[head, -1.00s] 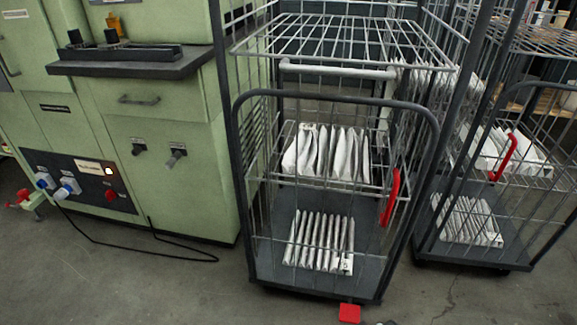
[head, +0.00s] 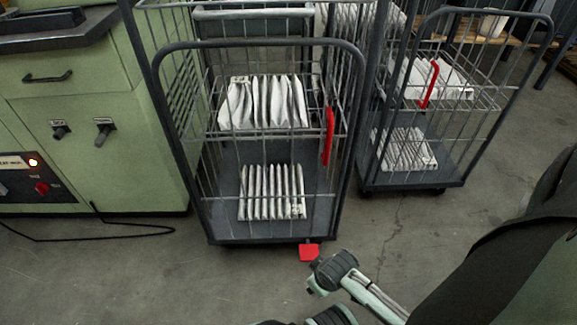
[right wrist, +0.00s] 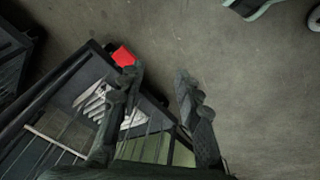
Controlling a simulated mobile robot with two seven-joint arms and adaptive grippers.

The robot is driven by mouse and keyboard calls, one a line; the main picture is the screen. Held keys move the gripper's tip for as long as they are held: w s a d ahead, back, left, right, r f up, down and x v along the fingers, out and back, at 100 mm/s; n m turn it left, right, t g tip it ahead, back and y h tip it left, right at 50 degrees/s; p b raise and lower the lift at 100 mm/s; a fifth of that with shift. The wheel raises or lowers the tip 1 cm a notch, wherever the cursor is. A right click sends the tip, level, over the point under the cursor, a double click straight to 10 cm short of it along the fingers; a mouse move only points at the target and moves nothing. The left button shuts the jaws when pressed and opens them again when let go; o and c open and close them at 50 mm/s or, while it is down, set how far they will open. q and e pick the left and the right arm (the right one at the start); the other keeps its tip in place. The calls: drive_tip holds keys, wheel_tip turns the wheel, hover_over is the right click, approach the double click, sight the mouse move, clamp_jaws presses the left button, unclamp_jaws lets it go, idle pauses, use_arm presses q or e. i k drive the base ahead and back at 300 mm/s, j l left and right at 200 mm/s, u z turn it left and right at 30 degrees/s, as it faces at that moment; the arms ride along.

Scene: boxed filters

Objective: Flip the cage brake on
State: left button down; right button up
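The cage brake looks to be the red pedal (head: 309,252) low at the front right corner of the nearer wire cage trolley (head: 225,241), close to the floor. In the right wrist view the red pedal (right wrist: 123,56) lies just beyond the tip of the left-hand finger. My right gripper (head: 325,293) is in front of and slightly right of the pedal in the head view. In the right wrist view the right gripper (right wrist: 157,80) has its two dark fingers apart with nothing between them. I see no contact with the pedal.
The trolley holds rows of white filters (head: 265,102) and has a red handle (head: 328,136). A second cage trolley (head: 460,183) stands to the right. A green machine cabinet (head: 140,160) is on the left, with a black cable on the floor. Floor in front is clear.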

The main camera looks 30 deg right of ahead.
sight(308, 251)
drive_tip(key=z, duration=1.25)
